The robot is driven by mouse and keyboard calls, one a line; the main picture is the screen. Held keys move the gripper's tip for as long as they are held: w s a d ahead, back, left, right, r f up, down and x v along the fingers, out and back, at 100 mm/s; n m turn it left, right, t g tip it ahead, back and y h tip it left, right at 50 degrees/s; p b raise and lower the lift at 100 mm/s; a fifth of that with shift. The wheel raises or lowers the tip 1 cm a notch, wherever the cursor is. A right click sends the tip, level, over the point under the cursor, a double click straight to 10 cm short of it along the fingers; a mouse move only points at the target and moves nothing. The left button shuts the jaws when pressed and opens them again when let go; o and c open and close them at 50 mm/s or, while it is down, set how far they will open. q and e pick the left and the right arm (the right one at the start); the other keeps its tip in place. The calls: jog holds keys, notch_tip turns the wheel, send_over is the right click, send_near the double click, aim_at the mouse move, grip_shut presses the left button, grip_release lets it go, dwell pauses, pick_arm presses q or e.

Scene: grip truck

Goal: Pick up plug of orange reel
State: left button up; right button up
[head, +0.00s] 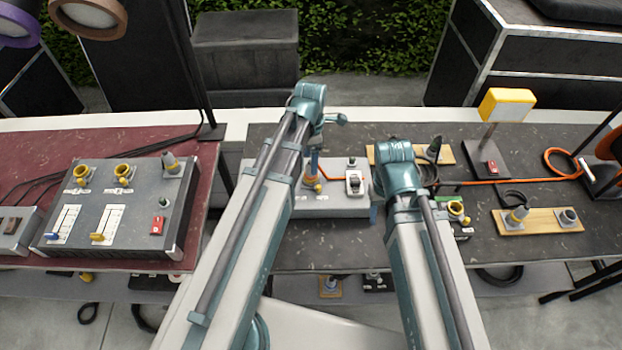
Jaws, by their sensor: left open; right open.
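The orange reel (608,146) is cut off by the right edge of the head view. Its orange cable (500,181) runs left across the dark table and passes behind my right arm. An orange cable piece (334,172) shows between my arms, by a blue upright connector (314,163) above a grey panel (318,204). It looks like the same cable's plug end, but the join is hidden. My two arms reach over the dark table from below. Their far links hide both grippers, and I see no fingertips and nothing held.
A grey control box (140,190) with yellow sockets stands on the red table at left. Another wooden board lies behind my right arm. Bare table shows around the right-hand items.

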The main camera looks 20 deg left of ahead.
pick_arm(q)
jog(key=shift+w+f+b, duration=0.25)
jog(key=shift+f+b, duration=1.05)
jog(key=shift+f, duration=0.05)
jog(key=shift+w+f+b, duration=0.2)
jog(key=shift+f+b, duration=1.1)
jog(key=shift+r, duration=0.1)
grip_shut()
